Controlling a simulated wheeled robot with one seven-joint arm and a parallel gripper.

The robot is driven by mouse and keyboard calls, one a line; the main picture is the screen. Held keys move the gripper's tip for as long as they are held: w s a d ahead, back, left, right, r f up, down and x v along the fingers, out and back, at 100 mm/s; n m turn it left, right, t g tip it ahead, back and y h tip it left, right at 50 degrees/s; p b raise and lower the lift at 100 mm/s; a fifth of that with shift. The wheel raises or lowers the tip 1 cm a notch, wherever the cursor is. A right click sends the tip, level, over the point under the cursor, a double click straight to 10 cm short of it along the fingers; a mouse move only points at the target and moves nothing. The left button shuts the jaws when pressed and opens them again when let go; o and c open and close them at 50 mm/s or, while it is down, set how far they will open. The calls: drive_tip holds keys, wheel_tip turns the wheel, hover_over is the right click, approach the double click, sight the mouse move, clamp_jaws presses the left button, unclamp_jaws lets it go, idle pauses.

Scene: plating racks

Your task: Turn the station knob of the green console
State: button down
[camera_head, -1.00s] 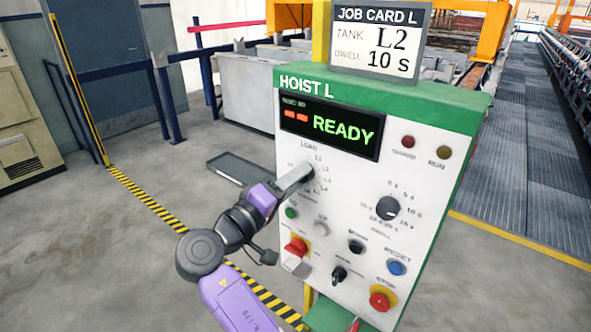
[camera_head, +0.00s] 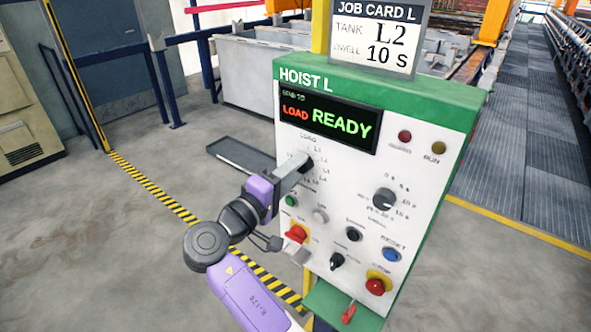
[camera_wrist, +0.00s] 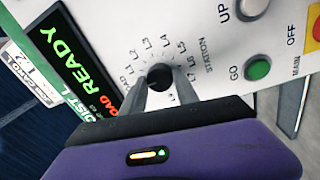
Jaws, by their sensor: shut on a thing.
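The green-topped console (camera_head: 400,95), marked HOIST L, stands in front of me. Its dark round station knob (camera_wrist: 160,75) is ringed by the labels LOAD and L1 to L8; it also shows in the head view (camera_head: 307,163), partly hidden. My gripper (camera_head: 299,166) reaches in from the left and is shut on the station knob, one finger on each side in the wrist view (camera_wrist: 160,86). The display (camera_head: 329,118) reads LOAD in red and READY in green. The knob's pointer is hard to make out.
The job card (camera_head: 376,38) above reads TANK L2, DWELL 10 S. A dwell knob (camera_head: 384,199) sits right of the gripper. Below are a green GO button (camera_wrist: 258,69), a red main switch (camera_head: 296,234) and a red stop button (camera_head: 375,286).

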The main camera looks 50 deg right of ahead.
drive_tip(key=c, duration=0.9)
unclamp_jaws()
drive_tip(key=a+b, duration=0.1)
drive_tip(key=a, duration=0.1)
drive_tip(key=a+b, duration=0.1)
drive_tip(key=a, duration=0.4)
drive_tip(key=shift+s+a+f+b, duration=0.1)
drive_tip(key=shift+a+f+b, duration=0.15)
drive_tip(key=shift+a+b, duration=0.15)
